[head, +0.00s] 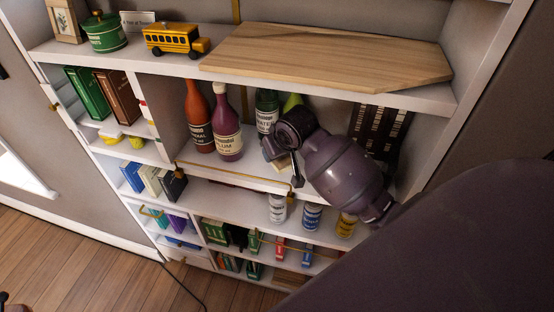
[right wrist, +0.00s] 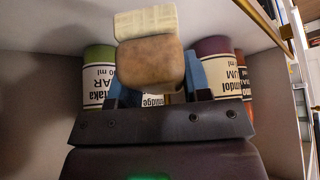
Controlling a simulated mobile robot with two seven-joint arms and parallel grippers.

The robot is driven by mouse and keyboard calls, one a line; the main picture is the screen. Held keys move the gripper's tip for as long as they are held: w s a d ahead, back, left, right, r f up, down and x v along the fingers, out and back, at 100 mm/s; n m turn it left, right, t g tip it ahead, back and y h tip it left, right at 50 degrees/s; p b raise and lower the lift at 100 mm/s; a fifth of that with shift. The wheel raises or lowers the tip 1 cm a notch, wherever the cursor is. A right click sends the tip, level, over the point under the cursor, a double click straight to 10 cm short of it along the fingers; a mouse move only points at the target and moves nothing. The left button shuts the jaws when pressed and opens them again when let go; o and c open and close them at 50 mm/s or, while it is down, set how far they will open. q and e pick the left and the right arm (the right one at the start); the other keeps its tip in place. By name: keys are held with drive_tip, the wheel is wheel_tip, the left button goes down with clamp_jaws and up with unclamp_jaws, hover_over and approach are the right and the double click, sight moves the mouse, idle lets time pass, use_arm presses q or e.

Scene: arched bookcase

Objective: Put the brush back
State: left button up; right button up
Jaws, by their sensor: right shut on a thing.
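The brush (right wrist: 152,62) has a brown wooden body and a cream, bristle-like end. In the right wrist view it sits between the blue fingers of my right gripper (right wrist: 157,82), which is shut on it. In the head view my right gripper (head: 282,160) is inside the bookcase compartment below the wooden board, in front of the bottles. A small pale part of the brush (head: 284,164) shows beside the gripper; the rest is hidden.
A red bottle (head: 198,118), a plum bottle (head: 227,125) and a green bottle (head: 266,110) stand in the compartment. The wooden board (head: 320,58) lies above. Spray-can-like cylinders (head: 312,216) stand on the shelf below. A yellow bus (head: 172,40) sits at the upper left.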

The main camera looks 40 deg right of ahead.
wheel_tip(320, 180, down, 3)
drive_tip(key=shift+f, duration=0.1)
drive_tip(key=shift+w+d+f, duration=0.15)
drive_tip(key=shift+f, duration=0.3)
drive_tip(key=shift+f, duration=0.1)
drive_tip(key=o, duration=1.1)
drive_tip(key=shift+s+r, duration=0.25)
drive_tip(key=shift+r, duration=0.35)
drive_tip(key=v, duration=1.1)
drive_tip(key=shift+f, duration=0.1)
